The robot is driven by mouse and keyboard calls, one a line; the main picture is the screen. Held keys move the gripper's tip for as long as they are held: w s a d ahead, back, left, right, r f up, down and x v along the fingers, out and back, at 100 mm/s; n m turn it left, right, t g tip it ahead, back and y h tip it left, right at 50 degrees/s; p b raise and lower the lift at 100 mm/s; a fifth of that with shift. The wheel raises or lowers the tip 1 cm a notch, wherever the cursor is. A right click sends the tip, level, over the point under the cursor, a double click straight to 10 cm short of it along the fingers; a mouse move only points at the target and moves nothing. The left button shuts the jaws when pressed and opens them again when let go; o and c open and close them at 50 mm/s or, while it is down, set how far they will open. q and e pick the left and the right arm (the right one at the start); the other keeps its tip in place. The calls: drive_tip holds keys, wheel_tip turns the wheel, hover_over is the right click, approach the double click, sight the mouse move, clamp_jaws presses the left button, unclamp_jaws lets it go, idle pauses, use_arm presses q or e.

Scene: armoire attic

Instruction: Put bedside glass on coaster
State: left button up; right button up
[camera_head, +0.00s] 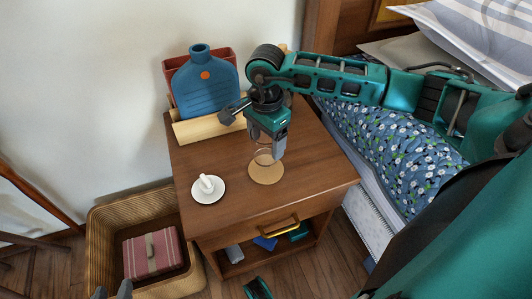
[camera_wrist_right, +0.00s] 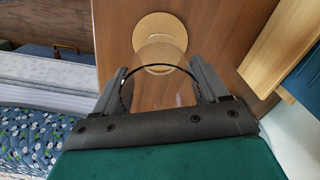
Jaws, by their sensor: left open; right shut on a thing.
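The clear bedside glass (camera_head: 263,157) is between the fingers of my right gripper (camera_head: 275,153), which is shut on it. The glass also shows in the right wrist view (camera_wrist_right: 160,88), with its dark rim near the fingers. The round tan coaster (camera_head: 266,173) lies on the nightstand top, directly under the glass in the head view. In the right wrist view the coaster (camera_wrist_right: 158,22) is beyond the glass and partly seen through it. I cannot tell whether the glass base touches it. My left gripper (camera_head: 112,292) is open and empty at the bottom left edge.
A white saucer (camera_head: 209,194) with a small white object stands left of the coaster on the nightstand (camera_head: 315,175). A blue bottle-shaped item (camera_head: 204,85) stands in a wooden holder behind. A wicker basket (camera_head: 95,225) is on the floor left; the bed (camera_head: 375,140) is right.

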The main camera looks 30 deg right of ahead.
sight(266, 152)
wheel_tip(266, 152, down, 4)
drive_tip(key=shift+f+b, duration=0.15)
drive_tip(key=shift+b, duration=0.35)
use_arm(q)
drive_tip(key=shift+w+d+f, duration=0.15)
drive_tip(key=shift+d+f, duration=0.1)
drive_tip(key=shift+d, duration=0.05)
use_arm(e)
drive_tip(key=shift+f, duration=0.15)
drive_tip(key=o, duration=1.2)
use_arm(q)
drive_tip(key=shift+r, duration=0.1)
